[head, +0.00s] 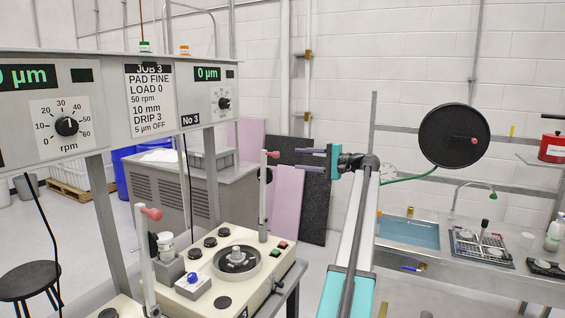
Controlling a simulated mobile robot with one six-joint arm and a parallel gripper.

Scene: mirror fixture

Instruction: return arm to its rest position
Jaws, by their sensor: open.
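My gripper (312,160) is at the middle of the head view, at the end of my raised arm. Its two dark fingers point left, one above the other, with a clear gap between them. The jaws are open and nothing is between them. My arm runs up from the bottom of the view to the gripper. The fingers appear to the right of a red-knobbed lever (270,155) on the bench machine; I cannot tell how far apart they are in depth.
A polishing machine (245,295) with a round plate (238,259) stands lower left, under a control panel (150,95). A round black disc (454,136) is at upper right. A sink (408,232) and a rack (482,247) are at right. A stool (28,282) stands far left.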

